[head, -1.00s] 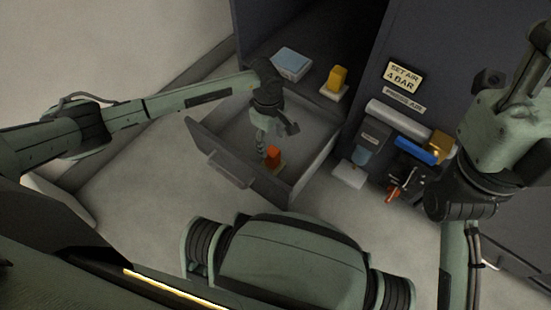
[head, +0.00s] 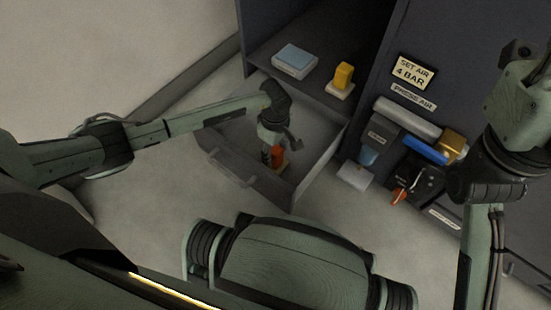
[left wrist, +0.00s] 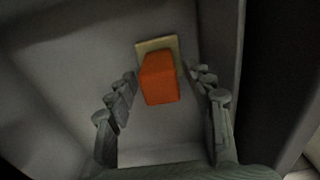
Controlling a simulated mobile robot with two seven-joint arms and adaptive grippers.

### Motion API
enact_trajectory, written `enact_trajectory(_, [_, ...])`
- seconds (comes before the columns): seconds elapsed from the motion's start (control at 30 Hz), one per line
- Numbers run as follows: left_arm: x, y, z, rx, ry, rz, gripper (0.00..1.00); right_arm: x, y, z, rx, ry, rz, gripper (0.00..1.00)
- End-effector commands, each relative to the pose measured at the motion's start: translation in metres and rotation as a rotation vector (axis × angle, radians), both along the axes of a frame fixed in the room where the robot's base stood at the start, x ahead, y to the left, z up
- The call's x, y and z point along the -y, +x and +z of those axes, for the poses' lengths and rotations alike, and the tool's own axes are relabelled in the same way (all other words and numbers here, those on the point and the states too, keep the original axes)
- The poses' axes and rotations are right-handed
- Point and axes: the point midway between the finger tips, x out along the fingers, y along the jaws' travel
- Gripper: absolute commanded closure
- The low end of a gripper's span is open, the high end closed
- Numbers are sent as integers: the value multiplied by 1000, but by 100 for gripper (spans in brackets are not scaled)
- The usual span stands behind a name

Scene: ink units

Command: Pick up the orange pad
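The orange pad (head: 278,154) stands in the open drawer (head: 312,165) of the dark cabinet. In the left wrist view it is an orange block (left wrist: 160,78) on a pale yellowish base (left wrist: 157,46). My left gripper (head: 272,157) reaches down into the drawer right at the pad. In the left wrist view its fingers (left wrist: 166,92) are spread on both sides of the pad, with a gap on each side. The fingers are partly hidden in the head view. My right arm is at the right; its gripper fingers cannot be made out.
A shelf above the drawer holds a pale blue block (head: 295,57) and a yellow block (head: 344,76) on a white base. The cabinet front at right carries a "SET AIR 4 BAR" sign (head: 413,72), a blue bar (head: 425,150) and an orange-red handle (head: 398,196). Drawer walls surround the left gripper.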

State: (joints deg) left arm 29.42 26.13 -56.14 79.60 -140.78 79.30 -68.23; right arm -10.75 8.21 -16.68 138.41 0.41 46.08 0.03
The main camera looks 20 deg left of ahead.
Motion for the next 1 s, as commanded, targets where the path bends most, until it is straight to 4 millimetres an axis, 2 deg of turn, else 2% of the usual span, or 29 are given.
enact_trajectory(0.03, [0,0,0,0,0,0,58,0,0,0,0,0,0,60])
enact_trajectory(0.3, [0,0,0,0,0,0,92,0,0,0,0,0,-1,60])
enact_trajectory(0.4, [0,0,0,0,0,0,100,0,0,0,0,0,-1,60])
enact_trajectory(0.57, [0,0,1,0,0,0,100,0,0,0,-1,0,0,60])
enact_trajectory(0.67, [0,1,8,1,1,0,100,0,0,3,0,0,0,60])
enact_trajectory(0.83, [-1,2,40,4,1,-1,100,1,-3,7,-11,9,1,60])
enact_trajectory(1.0, [-1,1,73,4,1,-1,100,4,-4,-1,-60,44,0,60])
